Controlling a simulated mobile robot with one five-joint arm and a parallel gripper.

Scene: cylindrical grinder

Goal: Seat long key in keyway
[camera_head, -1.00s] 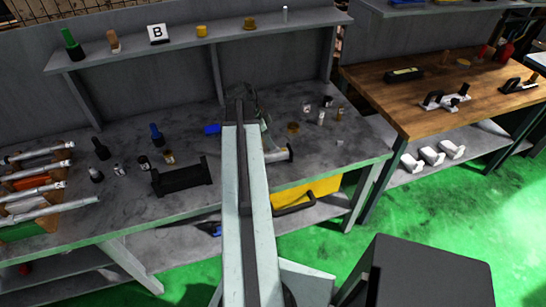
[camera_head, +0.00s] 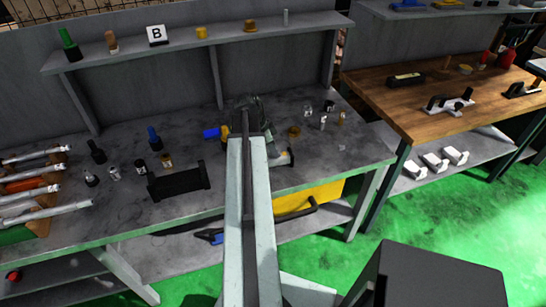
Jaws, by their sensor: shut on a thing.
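My gripper (camera_head: 251,104) is at the far end of my raised arm, over the back middle of the grey workbench (camera_head: 120,206). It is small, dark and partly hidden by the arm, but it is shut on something. I cannot make out what it holds. The long key cannot be picked out. A grey fixture with a pale bar and a dark end (camera_head: 283,159) sits on the bench just right of my arm, partly covered by it. No keyway can be seen on it from here.
A black cradle (camera_head: 179,183) stands left of my arm, with a blue item (camera_head: 211,132) behind it. Small parts stand at both sides. A shelf (camera_head: 180,44) runs above the bench back. A wooden table (camera_head: 440,100) is at the right, with green floor in front.

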